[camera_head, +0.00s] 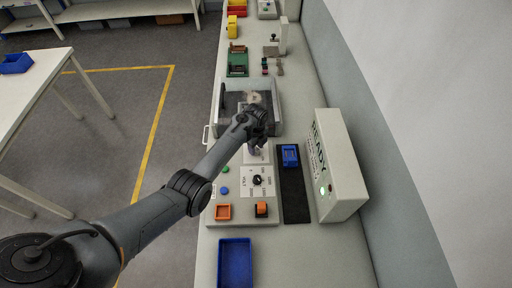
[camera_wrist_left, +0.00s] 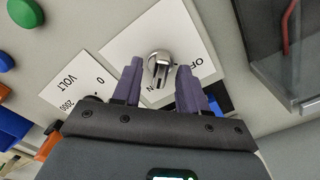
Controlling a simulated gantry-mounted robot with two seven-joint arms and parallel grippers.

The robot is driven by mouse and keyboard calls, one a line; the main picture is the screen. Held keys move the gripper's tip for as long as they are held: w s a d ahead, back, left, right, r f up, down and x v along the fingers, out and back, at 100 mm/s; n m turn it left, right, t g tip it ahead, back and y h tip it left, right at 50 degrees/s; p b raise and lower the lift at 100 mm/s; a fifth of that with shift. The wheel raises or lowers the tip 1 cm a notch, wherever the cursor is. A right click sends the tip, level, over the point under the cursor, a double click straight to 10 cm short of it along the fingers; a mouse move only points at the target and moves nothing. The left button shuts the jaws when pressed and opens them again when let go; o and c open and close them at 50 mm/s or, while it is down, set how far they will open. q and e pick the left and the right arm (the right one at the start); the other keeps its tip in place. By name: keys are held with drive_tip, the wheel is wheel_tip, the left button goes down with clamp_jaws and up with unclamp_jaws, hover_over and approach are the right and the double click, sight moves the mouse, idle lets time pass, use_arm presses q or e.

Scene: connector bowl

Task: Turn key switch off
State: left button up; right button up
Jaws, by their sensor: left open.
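The key switch (camera_wrist_left: 159,64) is a round silver switch with a small key part, on a white label plate (camera_wrist_left: 150,30) in the left wrist view. "OFF" is printed to its right, and a letter N shows just below it. The key part points down toward that letter. My left gripper (camera_wrist_left: 160,84) is open, with one purple-grey finger on each side of the switch; contact cannot be told. In the head view my left gripper (camera_head: 257,135) hangs over the panel and hides the switch; part of the white plate (camera_head: 258,158) shows. My right gripper is not in view.
A volt dial (camera_head: 257,180), green and blue buttons and orange parts sit on the same panel. A clear-walled box (camera_head: 278,100) stands just beyond. A READY box (camera_head: 337,165) and blue connector (camera_head: 290,155) are at right. A blue tray (camera_head: 235,262) is nearest.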

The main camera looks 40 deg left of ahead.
use_arm(q)
drive_tip(key=shift+f, duration=0.1)
drive_tip(key=shift+c, duration=0.3)
clamp_jaws()
drive_tip(key=shift+n+p, duration=0.65)
drive_tip(key=shift+n, duration=0.35)
drive_tip(key=n+p, duration=0.1)
drive_tip(key=n, duration=0.2)
drive_tip(key=shift+n, duration=0.3)
drive_tip(key=n+p, duration=0.1)
drive_tip(key=n, duration=0.5)
drive_tip(key=shift+p, duration=0.3)
drive_tip(key=n, duration=0.6)
drive_tip(key=shift+n, duration=0.3)
